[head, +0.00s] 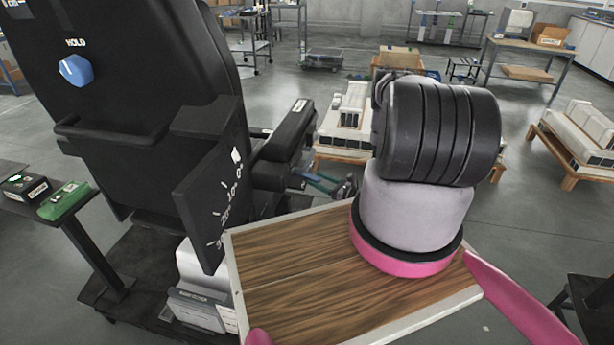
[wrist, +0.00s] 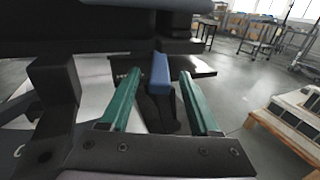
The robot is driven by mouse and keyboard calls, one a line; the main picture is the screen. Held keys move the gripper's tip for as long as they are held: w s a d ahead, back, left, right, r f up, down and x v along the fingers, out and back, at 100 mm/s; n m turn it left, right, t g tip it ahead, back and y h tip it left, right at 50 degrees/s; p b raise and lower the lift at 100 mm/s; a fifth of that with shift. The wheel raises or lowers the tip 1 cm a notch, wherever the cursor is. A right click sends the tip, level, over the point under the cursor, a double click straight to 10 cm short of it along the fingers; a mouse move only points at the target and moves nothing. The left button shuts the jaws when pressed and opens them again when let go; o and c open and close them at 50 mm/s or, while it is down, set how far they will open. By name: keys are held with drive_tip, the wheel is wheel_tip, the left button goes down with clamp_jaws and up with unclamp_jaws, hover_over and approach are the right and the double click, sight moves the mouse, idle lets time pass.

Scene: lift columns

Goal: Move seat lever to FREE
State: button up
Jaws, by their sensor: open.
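The black seat (head: 150,110) stands at the left of the head view. A lever with a blue grip (wrist: 160,75) shows in the wrist view, below the dark underside of the seat. My gripper (wrist: 159,82) is open, with one green finger on each side of the blue grip and visible gaps between. In the head view my gripper (head: 318,181) is small, beside the armrest, partly hidden by my arm. The lever cannot be made out there. No FREE label is readable. A blue knob (head: 76,70) under the word HOLD is on the seat back.
A black panel (head: 220,195) with angle marks stands beside the armrest (head: 285,140). A side stand (head: 75,225) holds small boxes at left. Pallets with pale blocks (head: 345,125) and (head: 590,130) stand behind and at right. Open floor lies between them.

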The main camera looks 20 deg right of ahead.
sight(308, 175)
drive_tip(key=x, duration=0.5)
clamp_jaws()
idle(1.4)
